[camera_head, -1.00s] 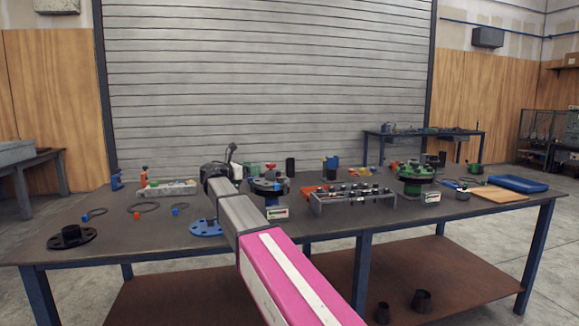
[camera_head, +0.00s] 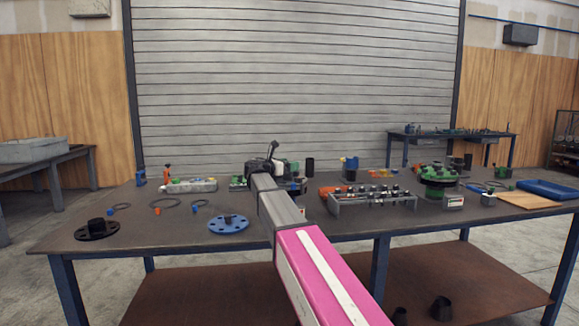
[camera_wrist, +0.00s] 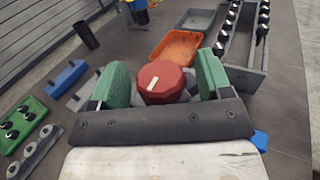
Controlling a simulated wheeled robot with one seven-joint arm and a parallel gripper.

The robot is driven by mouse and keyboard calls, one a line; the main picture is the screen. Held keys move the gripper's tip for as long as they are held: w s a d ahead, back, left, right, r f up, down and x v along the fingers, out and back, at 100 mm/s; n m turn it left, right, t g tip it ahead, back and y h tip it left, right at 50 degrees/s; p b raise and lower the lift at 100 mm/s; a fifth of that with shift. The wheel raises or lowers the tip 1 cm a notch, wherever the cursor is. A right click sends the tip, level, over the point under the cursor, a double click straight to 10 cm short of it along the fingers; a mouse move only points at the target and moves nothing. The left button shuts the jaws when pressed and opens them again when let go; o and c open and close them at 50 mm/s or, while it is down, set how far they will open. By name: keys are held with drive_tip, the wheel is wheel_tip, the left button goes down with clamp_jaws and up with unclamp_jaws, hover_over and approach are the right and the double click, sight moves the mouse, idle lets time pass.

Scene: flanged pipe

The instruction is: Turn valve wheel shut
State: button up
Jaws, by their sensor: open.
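The valve wheel looks like a round red knob (camera_wrist: 160,82) with a white mark on its top. In the wrist view it sits between the two green finger pads of my gripper (camera_wrist: 163,74). The gripper is open, with narrow gaps seen beside the knob, and I cannot tell whether either pad touches it. The dark gripper body hides what lies below the knob. In the head view my gripper (camera_head: 268,164) is over the middle of the workbench (camera_head: 180,243), and my arm hides the knob and much of the fitting there.
A rack of black-topped parts (camera_head: 374,201) stands right of my arm, with an orange tray (camera_wrist: 176,52) beside it. A green flanged fitting (camera_head: 438,178) is farther right. A blue flange (camera_head: 228,224) and a black flange (camera_head: 97,231) lie on the left. A black cylinder (camera_wrist: 86,36) stands nearby.

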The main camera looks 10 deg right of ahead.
drive_tip(key=shift+w+d, duration=0.15)
drive_tip(key=shift+d, duration=0.05)
drive_tip(key=c, duration=0.9)
drive_tip(key=shift+c, duration=0.2)
drive_tip(key=shift+m+g+h, duration=0.3)
drive_tip(key=shift+g, duration=0.1)
drive_tip(key=m+g+h, duration=0.1)
drive_tip(key=m+g, duration=0.1)
drive_tip(key=g, duration=0.1)
drive_tip(key=shift+w+m+g, duration=0.15)
drive_tip(key=shift+m+g, duration=0.15)
drive_tip(key=shift+g, duration=0.1)
drive_tip(key=shift+s+m+g, duration=0.1)
drive_tip(key=shift+m+g, duration=1)
drive_tip(key=shift+g, duration=0.55)
drive_tip(key=shift+s+m+g, duration=0.1)
drive_tip(key=shift+m+g, duration=1)
drive_tip(key=shift+g, duration=0.85)
